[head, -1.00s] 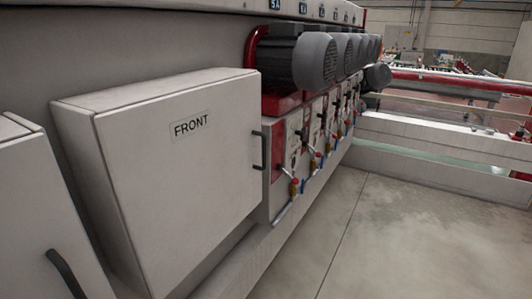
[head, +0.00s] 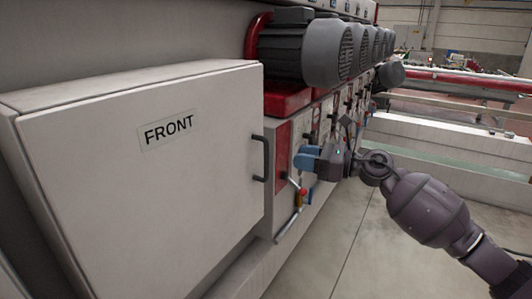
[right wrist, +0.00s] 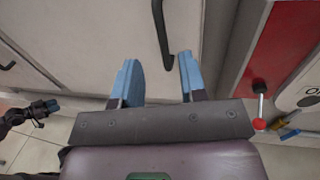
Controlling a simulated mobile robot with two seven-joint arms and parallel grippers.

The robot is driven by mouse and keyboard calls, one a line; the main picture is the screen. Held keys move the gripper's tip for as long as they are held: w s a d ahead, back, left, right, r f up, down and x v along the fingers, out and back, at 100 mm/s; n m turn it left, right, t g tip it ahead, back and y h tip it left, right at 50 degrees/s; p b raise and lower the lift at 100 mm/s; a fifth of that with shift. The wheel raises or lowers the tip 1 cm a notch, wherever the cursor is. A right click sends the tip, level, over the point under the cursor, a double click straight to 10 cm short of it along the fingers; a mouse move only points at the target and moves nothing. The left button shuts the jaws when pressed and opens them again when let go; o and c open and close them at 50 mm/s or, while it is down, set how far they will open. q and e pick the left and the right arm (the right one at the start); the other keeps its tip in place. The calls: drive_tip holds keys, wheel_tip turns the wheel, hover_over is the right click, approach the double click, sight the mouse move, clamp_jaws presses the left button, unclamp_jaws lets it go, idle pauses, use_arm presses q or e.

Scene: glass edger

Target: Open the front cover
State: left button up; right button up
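The front cover (head: 140,190) is a white box door labelled FRONT, and it looks closed. Its dark bar handle (head: 259,158) stands upright near the door's right edge. My right gripper (head: 303,158) is to the right of the handle in the head view, apart from it. In the right wrist view my right gripper (right wrist: 160,75) is open and empty, its blue fingers pointing toward the door. The handle (right wrist: 163,35) lies ahead of the gap between them, nearer the right finger. What looks like my left gripper (right wrist: 45,107) shows small at the left there; its opening is unclear.
Red and white machine units (head: 300,130) with small levers and valves run right of the cover, below grey motors (head: 325,50). A red-knobbed lever (right wrist: 259,108) is close to my right gripper. The concrete floor (head: 350,260) in front is clear.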

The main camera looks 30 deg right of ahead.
drive_tip(key=p, duration=0.2)
hover_over(266, 176)
drive_tip(key=d, duration=0.2)
drive_tip(key=shift+w+a, duration=0.3)
drive_tip(key=shift+a, duration=0.55)
drive_tip(key=shift+c, duration=0.5)
clamp_jaws()
